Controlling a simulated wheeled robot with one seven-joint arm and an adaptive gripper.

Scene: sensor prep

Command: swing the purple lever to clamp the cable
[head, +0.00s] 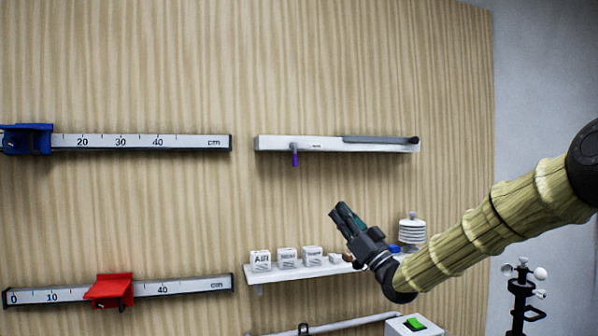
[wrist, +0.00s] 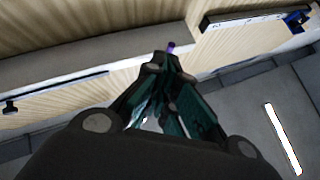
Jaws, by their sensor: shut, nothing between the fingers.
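The purple lever (head: 294,155) hangs down from the left part of a white bar (head: 318,144) on the wood-panelled wall in the head view. A grey rod or cable (head: 375,139) lies along the bar's right part and ends in a dark tip. My gripper (head: 342,212) is below and to the right of the lever, apart from it, with its fingers together and empty. In the wrist view, a small purple piece (wrist: 171,46), likely the lever, shows just past the fingertips of my gripper (wrist: 165,65).
A blue slider (head: 26,139) and a red slider (head: 110,290) sit on ruled rails at left. Below my gripper, a white shelf (head: 300,272) holds several small white blocks and a white finned sensor (head: 412,230). The wall between lever and shelf is bare.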

